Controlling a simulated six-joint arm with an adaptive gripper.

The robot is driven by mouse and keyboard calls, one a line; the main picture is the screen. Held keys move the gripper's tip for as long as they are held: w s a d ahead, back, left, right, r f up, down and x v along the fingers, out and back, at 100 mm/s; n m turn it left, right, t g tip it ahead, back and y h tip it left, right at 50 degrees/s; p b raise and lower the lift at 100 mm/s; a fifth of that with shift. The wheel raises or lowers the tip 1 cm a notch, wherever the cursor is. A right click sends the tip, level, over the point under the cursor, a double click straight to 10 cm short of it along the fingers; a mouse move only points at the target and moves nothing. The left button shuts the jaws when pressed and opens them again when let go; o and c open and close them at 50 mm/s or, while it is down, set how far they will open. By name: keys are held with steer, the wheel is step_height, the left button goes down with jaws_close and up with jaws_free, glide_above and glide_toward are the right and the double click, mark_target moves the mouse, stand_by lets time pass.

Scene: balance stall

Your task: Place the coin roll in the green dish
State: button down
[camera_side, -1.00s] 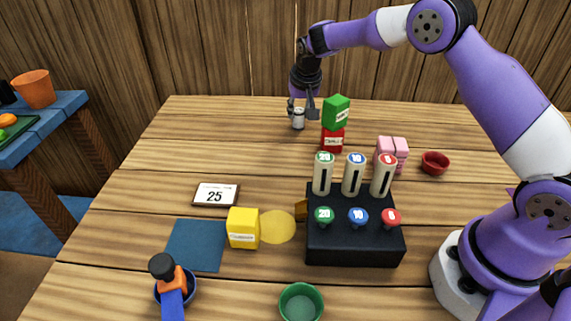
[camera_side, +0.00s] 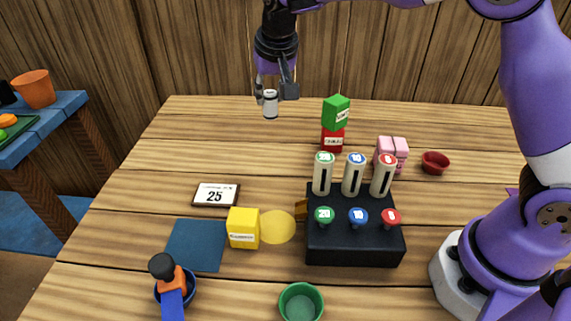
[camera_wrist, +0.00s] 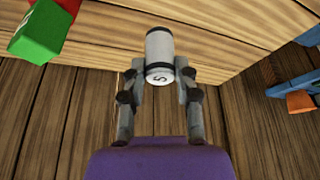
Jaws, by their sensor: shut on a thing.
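The coin roll (camera_side: 270,104) is a small white and grey cylinder. My gripper (camera_side: 271,92) is shut on it and holds it up over the back of the table, left of the green and red boxes. In the wrist view the coin roll (camera_wrist: 160,52) sits between the fingertips of my gripper (camera_wrist: 159,75), with a dark mark like a 5 on its end. The green dish (camera_side: 301,304) stands at the front edge of the side view and looks empty.
A green box (camera_side: 336,112) rests on a red box (camera_side: 332,140). A black coin dispenser (camera_side: 355,244) with three tubes stands mid-table. Also there are a pink block (camera_side: 392,150), red bowl (camera_side: 435,163), yellow box (camera_side: 243,228), calendar sign (camera_side: 216,195) and blue dish with a figure (camera_side: 172,280).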

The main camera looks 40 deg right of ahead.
steer(key=s+a+n+g+y, duration=0.2)
steer(key=s+a+n+y, duration=0.4)
steer(key=s+a+n, duration=1.05)
steer(key=s+a+n+g+h, duration=0.3)
steer(key=s+n+g, duration=0.4)
steer(key=s+n, duration=1.35)
glide_above(298, 304)
steer(key=shift+f, duration=5.1)
steer(key=c, duration=0.6)
jaws_free()
steer(key=shift+f, duration=0.15)
